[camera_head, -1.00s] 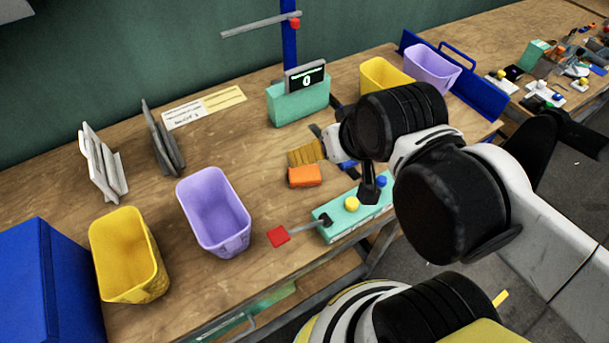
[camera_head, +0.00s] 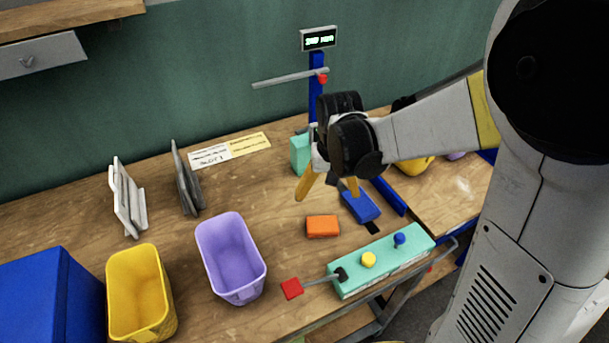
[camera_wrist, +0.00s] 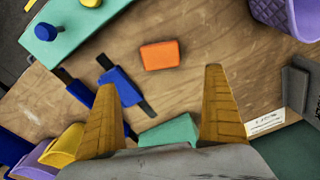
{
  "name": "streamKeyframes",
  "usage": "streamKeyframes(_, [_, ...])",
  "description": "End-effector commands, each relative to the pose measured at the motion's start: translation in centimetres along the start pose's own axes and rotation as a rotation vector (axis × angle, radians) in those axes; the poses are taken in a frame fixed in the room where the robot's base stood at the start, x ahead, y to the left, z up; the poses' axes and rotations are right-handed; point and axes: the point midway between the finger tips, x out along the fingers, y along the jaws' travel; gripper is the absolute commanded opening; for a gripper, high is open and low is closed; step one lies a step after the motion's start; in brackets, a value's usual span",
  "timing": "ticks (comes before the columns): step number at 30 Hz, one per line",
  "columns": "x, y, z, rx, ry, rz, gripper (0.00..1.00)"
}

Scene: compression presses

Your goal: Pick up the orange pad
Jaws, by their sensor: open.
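The orange pad (camera_head: 323,226) lies flat on the wooden bench, between the purple bin and the teal button box in the head view. In the wrist view the orange pad (camera_wrist: 160,55) is above the fingertips, near the picture's middle. My gripper (camera_head: 328,188) is above the bench, behind the pad in the head view. Its two yellow fingers are spread wide with nothing between them, as the wrist view (camera_wrist: 158,85) also shows. The gripper is apart from the pad.
A teal box (camera_head: 383,262) with yellow and blue buttons and a red-ended lever stands at the front edge. A blue block (camera_head: 360,204) lies right of the pad. Purple (camera_head: 232,262) and yellow (camera_head: 140,292) bins stand left.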

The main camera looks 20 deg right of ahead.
Motion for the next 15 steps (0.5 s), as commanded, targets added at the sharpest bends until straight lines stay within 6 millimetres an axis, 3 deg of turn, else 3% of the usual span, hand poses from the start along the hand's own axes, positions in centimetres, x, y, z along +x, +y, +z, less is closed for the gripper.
streamKeyframes(3, [2.6, -0.1, -0.8, 0.017, -0.054, 0.01, 1.0])
streamKeyframes(15, [8.7, 0.0, -0.5, 0.029, -0.09, 0.016, 1.0])
